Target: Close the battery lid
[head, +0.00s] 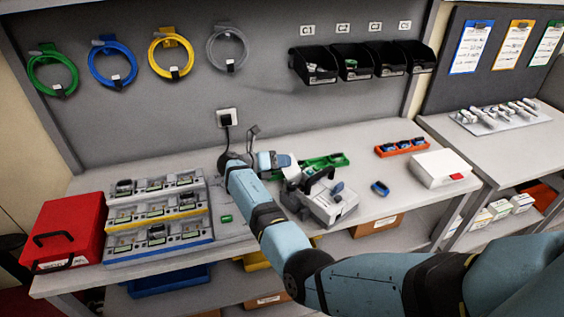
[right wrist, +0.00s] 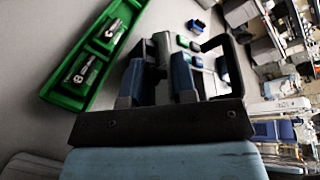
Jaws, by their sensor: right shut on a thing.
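A white infusion pump (head: 333,206) with a black raised handle (head: 318,182) stands on the bench, right of my right gripper. My right gripper (head: 285,161) is low over the bench at the pump's back left side. In the right wrist view its two blue fingers (right wrist: 158,82) are shut on a dark grey part (right wrist: 162,48). I cannot tell for sure that this part is the battery lid. The black handle (right wrist: 226,60) shows just right of the fingers. The lid's seat is hidden. My left gripper is not in view.
A green tray (head: 342,161) with small parts lies behind the pump. A blue-black battery-like piece (head: 380,188), an orange tray (head: 401,151) and a white box (head: 441,172) are to the right. A rack of devices (head: 157,252) and a red case (head: 62,232) stand left.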

